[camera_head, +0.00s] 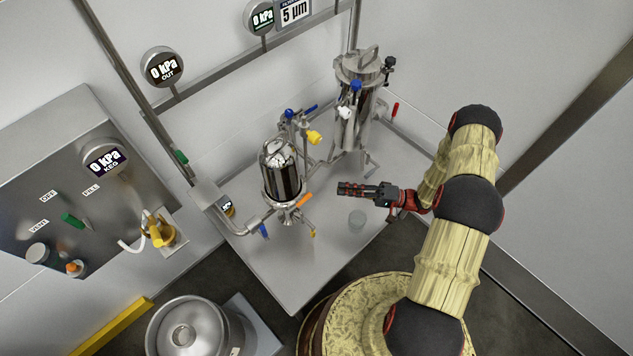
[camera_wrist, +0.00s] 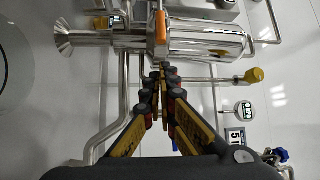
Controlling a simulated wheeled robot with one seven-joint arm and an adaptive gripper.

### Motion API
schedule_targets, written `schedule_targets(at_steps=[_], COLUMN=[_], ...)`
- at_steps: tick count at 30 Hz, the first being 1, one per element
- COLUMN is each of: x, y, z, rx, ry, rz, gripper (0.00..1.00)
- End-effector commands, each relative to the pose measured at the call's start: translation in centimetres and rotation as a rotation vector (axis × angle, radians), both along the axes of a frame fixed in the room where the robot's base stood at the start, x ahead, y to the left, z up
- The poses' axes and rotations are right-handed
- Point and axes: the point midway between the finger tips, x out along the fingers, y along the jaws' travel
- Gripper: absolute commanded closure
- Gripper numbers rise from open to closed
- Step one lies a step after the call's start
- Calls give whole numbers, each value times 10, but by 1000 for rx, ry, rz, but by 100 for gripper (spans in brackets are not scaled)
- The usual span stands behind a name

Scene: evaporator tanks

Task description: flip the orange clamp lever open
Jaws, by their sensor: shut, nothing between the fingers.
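The orange clamp lever (camera_head: 304,200) sits at the base of the polished metal vessel (camera_head: 282,172) and sticks out to the right and up in the head view. In the wrist view the orange lever (camera_wrist: 160,25) shows at the top middle, across the clamp on the vessel (camera_wrist: 205,48), which appears sideways. My gripper (camera_head: 341,188) is right of the lever, with a gap between them in the head view. In the wrist view my gripper (camera_wrist: 162,72) has its fingertips together, empty, just below the lever's end in the picture. Contact with it is not visible.
A larger filter housing (camera_head: 358,105) stands behind on the grey table (camera_head: 270,262). Blue and yellow valve handles (camera_head: 314,137) are near the vessel. A metal keg (camera_head: 187,328) stands at lower left.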

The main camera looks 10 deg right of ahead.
Motion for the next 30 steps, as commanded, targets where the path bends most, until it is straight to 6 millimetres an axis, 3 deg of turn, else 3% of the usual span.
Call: schedule_targets(at_steps=[17,30], x=[1,18], y=[5,71], z=[1,8], rx=[-13,-14], ry=[-49,-50], rz=[-2,2], gripper=[100,100])
